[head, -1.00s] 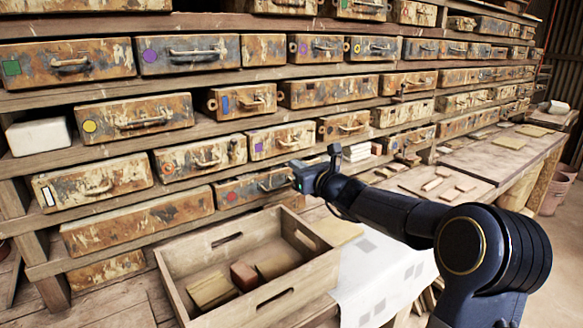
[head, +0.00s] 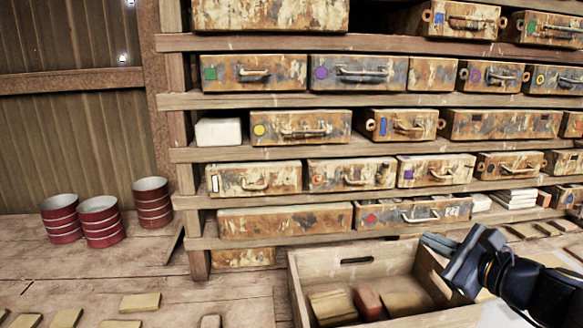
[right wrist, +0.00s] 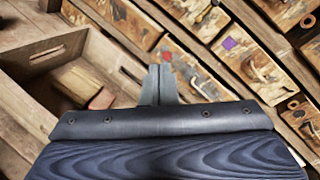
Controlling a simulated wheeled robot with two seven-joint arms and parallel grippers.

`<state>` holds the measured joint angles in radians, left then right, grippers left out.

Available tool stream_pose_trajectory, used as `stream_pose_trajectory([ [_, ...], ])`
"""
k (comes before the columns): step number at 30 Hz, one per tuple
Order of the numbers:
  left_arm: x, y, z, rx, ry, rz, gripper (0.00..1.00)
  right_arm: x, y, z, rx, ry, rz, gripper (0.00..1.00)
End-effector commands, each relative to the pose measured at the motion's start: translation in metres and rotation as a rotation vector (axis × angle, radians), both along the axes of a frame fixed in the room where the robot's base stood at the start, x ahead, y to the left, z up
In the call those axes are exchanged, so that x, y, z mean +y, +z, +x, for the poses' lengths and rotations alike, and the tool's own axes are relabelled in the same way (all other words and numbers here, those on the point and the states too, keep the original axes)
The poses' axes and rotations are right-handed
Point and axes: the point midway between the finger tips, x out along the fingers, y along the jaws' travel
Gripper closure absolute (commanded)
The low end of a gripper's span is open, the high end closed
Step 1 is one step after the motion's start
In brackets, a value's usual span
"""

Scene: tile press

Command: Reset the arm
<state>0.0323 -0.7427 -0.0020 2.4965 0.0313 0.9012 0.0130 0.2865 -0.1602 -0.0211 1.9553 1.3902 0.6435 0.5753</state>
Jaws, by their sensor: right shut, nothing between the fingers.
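My right gripper (head: 458,256) is at the right of the head view, by the right end of the wooden crate (head: 296,290) and in front of the lower shelves. Its fingers are together with nothing between them, and they show in the right wrist view (right wrist: 158,84). My right arm comes in from the lower right. My left gripper is not in view.
The crate holds several blocks, one reddish (head: 368,303). Rusty drawers with handles and coloured marks fill the shelves (head: 300,97). Red cans (head: 102,228) stand at the left. Tiles (head: 140,302) lie on the wooden surface in front, with bare room between.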

Motion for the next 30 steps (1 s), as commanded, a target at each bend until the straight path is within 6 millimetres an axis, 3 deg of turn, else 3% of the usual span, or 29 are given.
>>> stream_pose_trajectory([
  [1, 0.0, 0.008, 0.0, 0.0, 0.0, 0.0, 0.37, 0.026, 0.0, -0.029, -0.024, 0.102, -0.168, 1.0],
  [3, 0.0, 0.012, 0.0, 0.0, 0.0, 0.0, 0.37, 0.056, -0.017, -0.067, -0.053, 0.254, -0.416, 1.0],
  [6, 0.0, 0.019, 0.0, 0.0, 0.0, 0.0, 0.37, 0.083, -0.049, -0.124, -0.102, 0.474, -0.764, 1.0],
  [9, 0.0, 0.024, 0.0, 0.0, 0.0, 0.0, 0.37, 0.093, -0.084, -0.174, -0.149, 0.682, -1.079, 1.0],
  [13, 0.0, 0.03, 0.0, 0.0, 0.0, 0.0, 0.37, 0.088, -0.121, -0.22, -0.19, 0.899, -1.392, 1.0],
  [18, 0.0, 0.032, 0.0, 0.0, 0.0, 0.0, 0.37, 0.076, -0.146, -0.246, -0.21, 1.047, -1.599, 1.0],
  [30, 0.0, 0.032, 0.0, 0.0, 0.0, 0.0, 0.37, 0.074, -0.15, -0.249, -0.21, 1.069, -1.63, 1.0],
])
